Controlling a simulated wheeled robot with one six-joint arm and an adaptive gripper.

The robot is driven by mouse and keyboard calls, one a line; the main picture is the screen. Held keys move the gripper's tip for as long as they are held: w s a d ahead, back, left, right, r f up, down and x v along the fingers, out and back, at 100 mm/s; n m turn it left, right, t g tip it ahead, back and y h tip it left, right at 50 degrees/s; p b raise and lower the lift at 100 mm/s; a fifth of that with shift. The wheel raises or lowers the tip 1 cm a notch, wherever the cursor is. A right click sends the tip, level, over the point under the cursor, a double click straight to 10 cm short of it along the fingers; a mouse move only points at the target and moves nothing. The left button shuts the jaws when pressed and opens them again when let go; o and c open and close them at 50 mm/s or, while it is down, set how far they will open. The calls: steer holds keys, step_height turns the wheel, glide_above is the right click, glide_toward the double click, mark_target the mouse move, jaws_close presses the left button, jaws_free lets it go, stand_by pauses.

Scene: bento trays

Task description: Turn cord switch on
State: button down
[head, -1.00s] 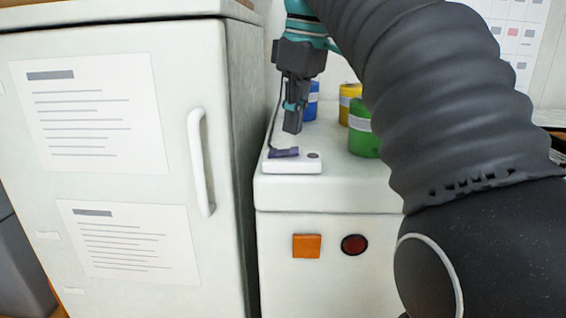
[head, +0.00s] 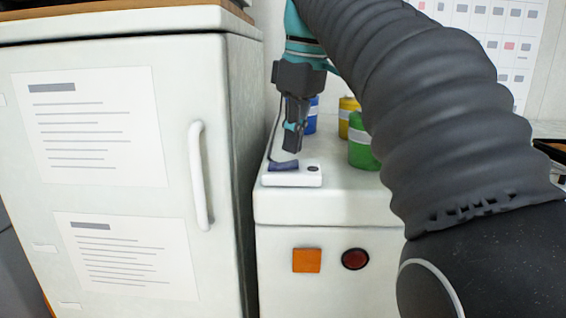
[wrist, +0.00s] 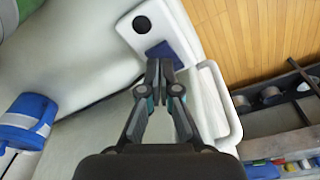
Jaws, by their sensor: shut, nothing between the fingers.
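The cord switch (head: 302,180) is a small white block with a dark blue rocker (head: 283,166) and a dark round spot at its right end. It lies near the front left of the white cabinet top, with a dark cord rising behind it. My gripper (head: 292,150) is shut and empty, pointing down just above the rocker. In the wrist view the switch (wrist: 141,28) is at the top, and the shut fingertips (wrist: 160,66) are close to the rocker (wrist: 167,51). I cannot tell whether they touch, or which way the rocker is tipped.
Blue (head: 312,115), yellow (head: 347,112) and green (head: 361,146) canisters stand behind and to the right of the switch. A tall white cabinet with a handle (head: 200,175) stands close on the left. An orange square (head: 307,260) and red button (head: 355,259) are on the front face.

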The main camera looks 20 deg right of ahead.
mark_target(293, 163)
steer(key=shift+f+b, duration=0.8)
steer(key=shift+f, duration=0.3)
stand_by(1.2)
step_height(293, 163, up, 5)
steer(key=p, duration=0.5)
steer(key=shift+r+p, duration=0.1)
steer(key=shift+p, duration=0.25)
steer(key=shift+r+p, duration=0.5)
steer(key=shift+r, duration=0.45)
